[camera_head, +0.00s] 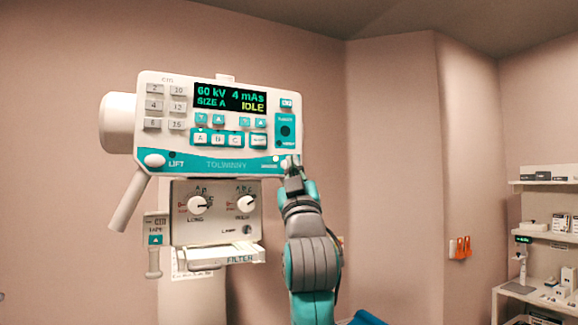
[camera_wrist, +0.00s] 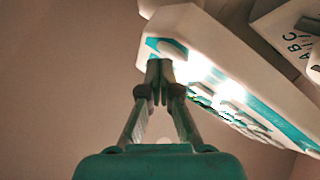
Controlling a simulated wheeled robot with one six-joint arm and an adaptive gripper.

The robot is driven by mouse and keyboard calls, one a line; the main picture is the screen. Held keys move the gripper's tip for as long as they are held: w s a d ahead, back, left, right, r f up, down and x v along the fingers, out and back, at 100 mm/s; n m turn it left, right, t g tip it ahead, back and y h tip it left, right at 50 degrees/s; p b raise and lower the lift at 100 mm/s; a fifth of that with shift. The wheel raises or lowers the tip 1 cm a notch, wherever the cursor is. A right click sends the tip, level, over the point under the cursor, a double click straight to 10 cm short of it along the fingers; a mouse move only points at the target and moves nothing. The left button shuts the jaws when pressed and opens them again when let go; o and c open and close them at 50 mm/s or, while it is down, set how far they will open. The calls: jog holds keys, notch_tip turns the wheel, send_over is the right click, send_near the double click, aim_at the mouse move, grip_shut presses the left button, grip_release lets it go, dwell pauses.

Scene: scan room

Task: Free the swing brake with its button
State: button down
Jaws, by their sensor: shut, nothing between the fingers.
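The white and teal control panel (camera_head: 215,125) of the tube head faces me in the head view. Its screen (camera_head: 230,97) reads 60 kV, 4 mAs, SIZE A, IDLE. The lower teal strip has a LIFT button (camera_head: 155,160) at its left end. At the right end is a small, hard-to-read label, probably the swing brake's. My gripper (camera_head: 292,163) is at that lower right corner and largely covers the button there. In the wrist view my gripper (camera_wrist: 159,68) is shut and empty, its tips in front of the panel's corner (camera_wrist: 165,45). I cannot tell whether they touch.
Below the panel hangs a collimator box (camera_head: 215,213) with two knobs and a FILTER tray (camera_head: 220,257). A handle (camera_head: 128,200) sticks out at lower left. Shelves (camera_head: 545,185) with small items stand at far right.

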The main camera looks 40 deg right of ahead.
jog(key=shift+s+a, duration=0.15)
jog(key=shift+s, duration=0.35)
jog(key=shift+s, duration=0.1)
jog(key=s, duration=0.2)
jog(key=s+a, duration=0.1)
jog(key=s, duration=0.1)
jog(key=shift+s+a, duration=0.2)
jog(key=shift+s, duration=0.1)
dwell(0.8)
